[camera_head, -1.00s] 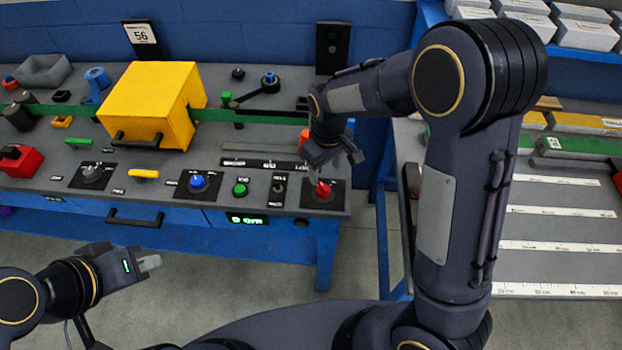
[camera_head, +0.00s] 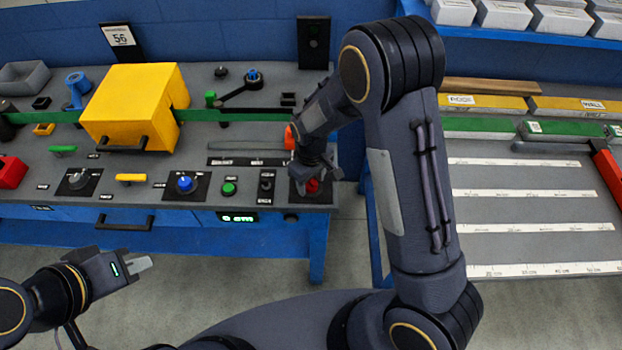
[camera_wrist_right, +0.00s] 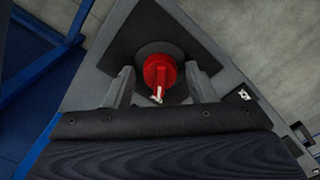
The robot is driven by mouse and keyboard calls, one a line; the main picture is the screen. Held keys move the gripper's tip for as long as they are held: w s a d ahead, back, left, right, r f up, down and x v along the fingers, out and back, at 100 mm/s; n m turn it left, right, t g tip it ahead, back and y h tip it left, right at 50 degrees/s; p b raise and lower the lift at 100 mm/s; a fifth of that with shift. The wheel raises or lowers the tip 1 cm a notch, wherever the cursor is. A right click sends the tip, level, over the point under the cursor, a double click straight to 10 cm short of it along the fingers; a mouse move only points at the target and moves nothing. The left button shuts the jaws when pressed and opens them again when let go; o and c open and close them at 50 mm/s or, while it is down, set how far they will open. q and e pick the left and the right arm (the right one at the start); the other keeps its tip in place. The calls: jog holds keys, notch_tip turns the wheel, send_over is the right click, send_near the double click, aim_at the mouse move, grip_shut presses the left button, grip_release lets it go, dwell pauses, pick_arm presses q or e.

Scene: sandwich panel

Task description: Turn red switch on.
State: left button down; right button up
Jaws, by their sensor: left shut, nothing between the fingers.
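The red switch (camera_head: 312,186) is a round knob on a dark square plate at the right end of the panel, partly hidden by my right gripper in the head view. In the right wrist view the red switch (camera_wrist_right: 158,72) has a small white pointer and sits between the two fingers of my right gripper (camera_wrist_right: 162,84). The fingers are open, with a visible gap on each side of the knob. In the head view my right gripper (camera_head: 316,176) is right at the switch. My left gripper (camera_head: 142,264) is shut and empty, in front of the panel at lower left.
A blue knob (camera_head: 185,184), a green button (camera_head: 229,188) and a black rocker switch (camera_head: 266,184) lie left of the red switch. A yellow box (camera_head: 130,105) stands farther left. A second table (camera_head: 530,240) with white rulers is at right.

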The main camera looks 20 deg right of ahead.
jog(key=c, duration=0.8)
jog(key=shift+m, duration=0.4)
jog(key=shift+m+b, duration=0.55)
jog(key=shift+m, duration=0.55)
jog(key=m, duration=0.3)
jog(key=shift+m+b, duration=0.3)
jog(key=shift+b, duration=0.05)
jog(key=m, duration=0.3)
jog(key=shift+m, duration=2.1)
